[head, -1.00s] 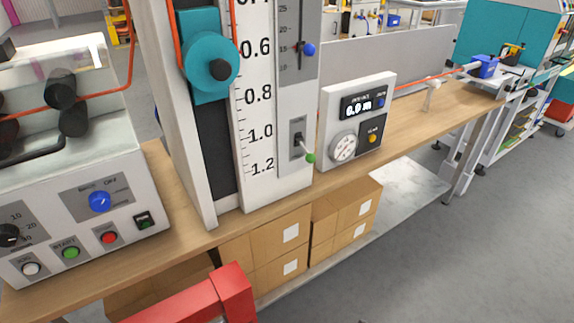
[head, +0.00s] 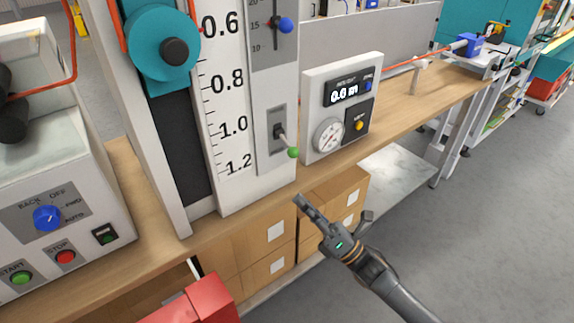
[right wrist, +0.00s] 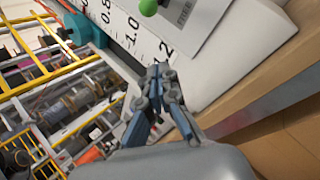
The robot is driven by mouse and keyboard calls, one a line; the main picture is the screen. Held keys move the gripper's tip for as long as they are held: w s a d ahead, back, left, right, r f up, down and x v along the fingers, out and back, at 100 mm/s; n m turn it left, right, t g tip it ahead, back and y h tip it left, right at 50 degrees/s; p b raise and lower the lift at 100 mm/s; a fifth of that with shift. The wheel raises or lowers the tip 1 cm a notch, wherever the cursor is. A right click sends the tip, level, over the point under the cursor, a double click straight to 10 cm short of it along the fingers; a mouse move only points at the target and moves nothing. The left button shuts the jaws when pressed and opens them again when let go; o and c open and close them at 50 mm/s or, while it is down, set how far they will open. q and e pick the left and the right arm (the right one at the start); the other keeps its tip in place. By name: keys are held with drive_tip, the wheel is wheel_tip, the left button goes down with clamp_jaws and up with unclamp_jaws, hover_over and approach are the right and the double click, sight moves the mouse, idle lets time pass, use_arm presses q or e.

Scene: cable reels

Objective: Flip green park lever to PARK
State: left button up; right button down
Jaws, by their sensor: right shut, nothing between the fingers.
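The park lever has a green ball knob (head: 293,152) on a short metal stem. It sticks out from a grey switch plate (head: 277,131) low on the white scale column and points down and to the right. The green knob also shows at the top of the right wrist view (right wrist: 148,7). My right gripper (head: 299,199) is below the knob and apart from it, in front of the bench edge. Its fingers are closed together and empty, also in the right wrist view (right wrist: 158,68). The left gripper does not show.
A blue-knobbed lever (head: 285,25) sits above on the same column. A counter box (head: 341,107) reading 0.0 m stands just right. The control box (head: 75,225) is at left. Cardboard boxes (head: 264,240) lie under the wooden bench.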

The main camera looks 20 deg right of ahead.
sight(287, 144)
drive_tip(key=w+a+r+p, duration=0.1)
drive_tip(key=w+r+p, duration=0.3)
drive_tip(key=w+r, duration=0.2)
drive_tip(key=shift+w+a+r+p, duration=0.2)
drive_tip(key=shift+a+r+p, duration=0.1)
drive_tip(key=shift+r, duration=0.05)
idle(0.5)
